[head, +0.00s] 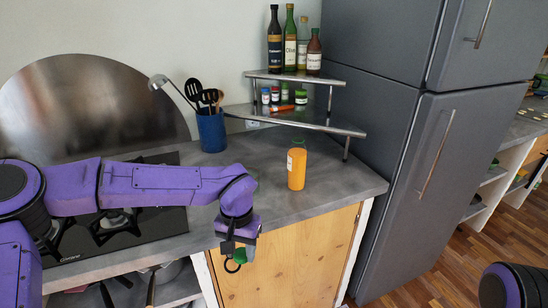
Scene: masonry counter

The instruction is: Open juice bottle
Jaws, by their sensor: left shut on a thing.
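The juice bottle (296,168) stands upright on the grey counter, right of the middle, orange with a pale label patch on its side. No green cap can be made out on its top at this size. My left gripper (236,256) hangs low in front of the counter's front edge, to the left of and nearer than the bottle, apart from it. It is shut on a small green piece (240,256) that looks like a cap, partly hidden by the fingers. My right gripper is out of view.
A blue utensil pot (211,131) stands behind the bottle to the left. A two-tier corner shelf (300,120) with bottles and small jars stands behind it. A dark hob (150,222) lies left, under my left arm. A grey fridge (390,120) bounds the right. Counter around the bottle is clear.

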